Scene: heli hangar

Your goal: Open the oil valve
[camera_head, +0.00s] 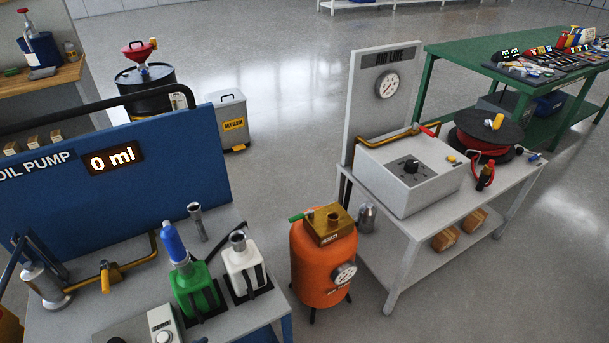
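The oil pump bench (75,315) stands at the lower left, with a blue back panel (60,205) marked OIL PUMP and a display (112,158) reading 0 ml. A brass pipe (135,260) runs along the bench from a grey pump body (42,285) with a dark lever. A yellow valve handle (105,278) sits on this pipe and points downward in the picture. A green jug (195,290) with a blue-topped spout and a white jug (243,268) stand to its right. Neither of my grippers is in view.
An orange tank (310,260) with a green lever and gauge stands right of the bench. The AIR LINE table (400,235) is further right. A green tool table (450,50), grey bin (228,122) and black drum (148,98) stand behind. Floor between is clear.

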